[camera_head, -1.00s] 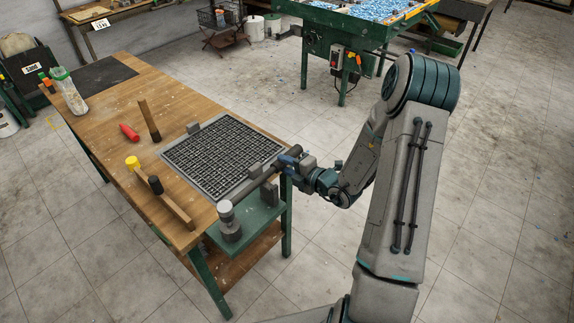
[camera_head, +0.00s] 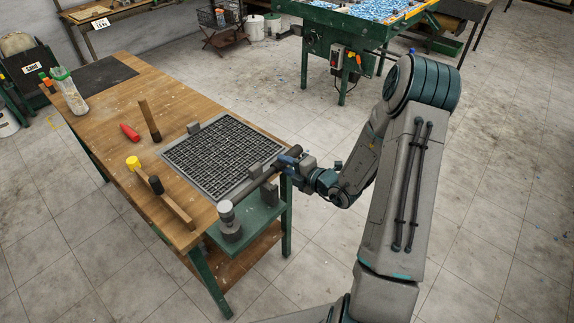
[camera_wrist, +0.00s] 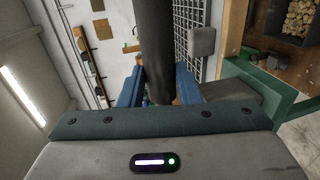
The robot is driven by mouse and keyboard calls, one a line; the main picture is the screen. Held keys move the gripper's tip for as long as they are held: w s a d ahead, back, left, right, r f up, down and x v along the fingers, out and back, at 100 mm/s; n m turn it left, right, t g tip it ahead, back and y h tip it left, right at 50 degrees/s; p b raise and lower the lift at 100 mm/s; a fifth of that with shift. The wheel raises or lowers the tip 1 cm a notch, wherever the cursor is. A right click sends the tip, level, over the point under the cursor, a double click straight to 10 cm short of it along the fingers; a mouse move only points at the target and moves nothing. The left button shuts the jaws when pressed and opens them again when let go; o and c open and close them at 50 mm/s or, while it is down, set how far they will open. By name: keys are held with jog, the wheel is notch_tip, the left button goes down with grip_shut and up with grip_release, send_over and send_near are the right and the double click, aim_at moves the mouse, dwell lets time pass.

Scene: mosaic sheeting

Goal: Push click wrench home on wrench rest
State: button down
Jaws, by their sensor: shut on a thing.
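The click wrench (camera_head: 262,180) is a dark round bar along the near right edge of the table. In the wrist view the wrench (camera_wrist: 152,45) runs from the top edge down between the blue fingers. My gripper (camera_head: 289,159) is shut on it near its far right end; the fingers (camera_wrist: 158,85) also show in the wrist view. I take the grey block (camera_head: 270,194) on the green side shelf as part of the wrench rest. The wrench passes close to it; I cannot tell whether it is fully seated. The arm and fingers hide part of the wrench.
A black grid tray (camera_head: 220,155) lies beside the wrench. A grey cylinder (camera_head: 230,228) stands on the green shelf (camera_head: 258,218). A mallet (camera_head: 175,205), a red-handled tool (camera_head: 130,132) and a jar (camera_head: 72,97) are on the wooden table (camera_head: 110,110).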

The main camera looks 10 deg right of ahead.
jog(key=shift+f+b, duration=1.4)
jog(key=shift+f, duration=0.6)
jog(key=c, duration=1)
grip_release()
jog(key=b+v, duration=0.2)
jog(key=v, duration=1.1)
jog(key=shift+s+d, duration=0.25)
jog(key=shift+s, duration=0.05)
jog(key=shift+a+r, duration=0.1)
jog(key=shift+r, duration=0.05)
